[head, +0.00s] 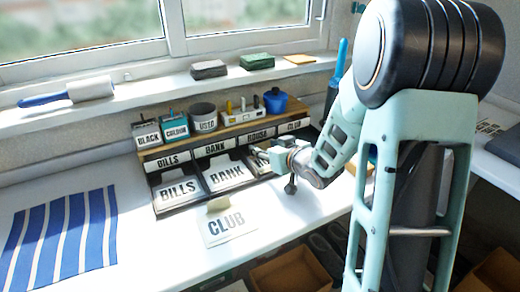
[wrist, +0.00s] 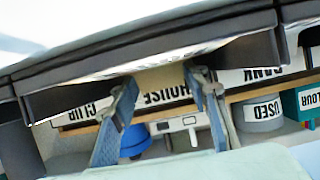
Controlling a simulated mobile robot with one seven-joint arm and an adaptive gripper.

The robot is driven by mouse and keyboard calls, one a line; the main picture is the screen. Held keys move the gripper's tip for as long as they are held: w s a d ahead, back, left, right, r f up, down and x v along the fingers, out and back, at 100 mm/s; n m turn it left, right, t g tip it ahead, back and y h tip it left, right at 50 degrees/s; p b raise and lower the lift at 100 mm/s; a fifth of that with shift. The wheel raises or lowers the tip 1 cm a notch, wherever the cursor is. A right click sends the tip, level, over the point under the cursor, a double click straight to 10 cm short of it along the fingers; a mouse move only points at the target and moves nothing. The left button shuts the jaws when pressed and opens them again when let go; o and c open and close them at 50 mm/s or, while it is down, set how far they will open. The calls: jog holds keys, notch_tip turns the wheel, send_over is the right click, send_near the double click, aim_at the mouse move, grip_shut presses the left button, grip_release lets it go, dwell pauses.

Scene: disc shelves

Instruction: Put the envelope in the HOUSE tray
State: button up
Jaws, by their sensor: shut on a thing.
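My gripper (head: 266,154) is at the front of the HOUSE tray, under the HOUSE label (head: 258,134) of the sorter. In the wrist view, my gripper (wrist: 163,80) is shut on the tan grip block (wrist: 160,78) of the envelope. The white envelope (wrist: 110,72), its lettering seen edge-on, lies between the dark dividers of the HOUSE tray (wrist: 265,52). The HOUSE label (wrist: 168,96) shows just behind the block. I cannot tell whether the envelope touches the tray floor. In the head view, my gripper and arm hide most of it.
BILLS (head: 179,188) and BANK (head: 226,174) envelopes lie in the left trays. A CLUB envelope (head: 228,228) with a tan block lies on the white desk in front. Cups and a blue pot (head: 275,101) stand on the sorter's top. A striped blue cloth (head: 62,236) lies at left.

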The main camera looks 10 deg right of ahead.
jog(key=shift+s+f, duration=0.1)
jog(key=shift+f, duration=0.15)
jog(key=o, duration=0.7)
jog(key=shift+o, duration=0.2)
jog(key=shift+r, duration=0.25)
jog(key=shift+s+d+r, duration=0.2)
jog(key=shift+s+r, duration=0.05)
jog(key=p+v, duration=0.3)
jog(key=v, duration=0.6)
jog(key=shift+s+d+r, duration=0.1)
jog(key=shift+s+r, duration=0.1)
jog(key=shift+s, duration=0.15)
jog(key=shift+s+d+r+p, duration=0.15)
jog(key=shift+s+p, duration=0.2)
jog(key=shift+s, duration=0.35)
